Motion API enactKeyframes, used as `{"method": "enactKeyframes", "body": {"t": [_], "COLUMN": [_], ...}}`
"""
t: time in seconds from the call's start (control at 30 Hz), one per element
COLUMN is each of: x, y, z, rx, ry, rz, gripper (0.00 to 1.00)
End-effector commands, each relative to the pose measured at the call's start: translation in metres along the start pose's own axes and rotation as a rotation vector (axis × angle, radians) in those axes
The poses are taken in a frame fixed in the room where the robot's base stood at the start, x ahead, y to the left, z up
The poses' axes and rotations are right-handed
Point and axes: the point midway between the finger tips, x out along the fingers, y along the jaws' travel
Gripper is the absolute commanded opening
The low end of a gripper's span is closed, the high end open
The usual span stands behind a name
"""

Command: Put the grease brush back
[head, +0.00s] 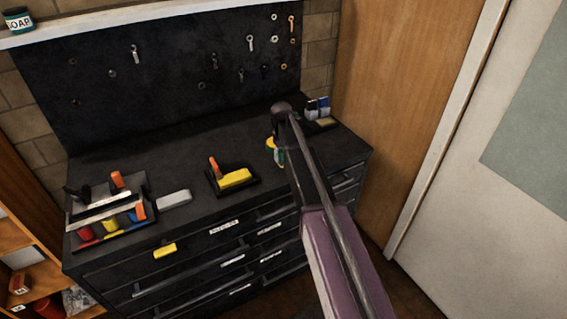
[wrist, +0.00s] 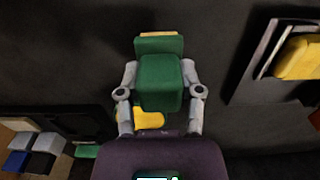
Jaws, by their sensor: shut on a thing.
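My gripper (wrist: 159,80) is shut on a green piece with a pale tan strip at its end, which looks like the grease brush (wrist: 158,84). The two fingers press on its left and right sides in the wrist view. A yellow piece (wrist: 150,117) shows below it between the finger bases; I cannot tell whether it belongs to the brush. In the head view my arm comes from the lower right and hides most of the gripper. Only a bit of green (head: 280,156) and yellow shows beside the arm, over the right part of the black cabinet top.
A black tray with a yellow block (head: 236,179) and orange handle stands mid-counter. A rack (head: 110,215) with coloured cups is at left, a grey block (head: 174,198) beside it. Small blue and white items (head: 318,106) stand at the back right. A pegboard (head: 170,65) rises behind.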

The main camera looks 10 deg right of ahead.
Motion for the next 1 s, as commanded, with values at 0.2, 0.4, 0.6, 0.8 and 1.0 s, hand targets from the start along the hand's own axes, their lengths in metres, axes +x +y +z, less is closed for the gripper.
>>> {"method": "enactKeyframes", "body": {"t": [0.2, 0.4, 0.6, 0.8, 1.0], "x": [0.022, 0.026, 0.026, 0.028, 0.029], "y": [-0.001, -0.001, -0.001, -0.001, -0.001], "z": [0.0, 0.0, 0.0, 0.0, 0.0], "rx": [0.0, -0.001, -0.001, -0.001, -0.001], "ry": [0.0, 0.0, 0.0, 0.0, 0.0], "rz": [0.0, 0.0, 0.0, 0.0, 0.0], "gripper": [0.1, 0.1, 0.1, 0.1, 0.82]}}
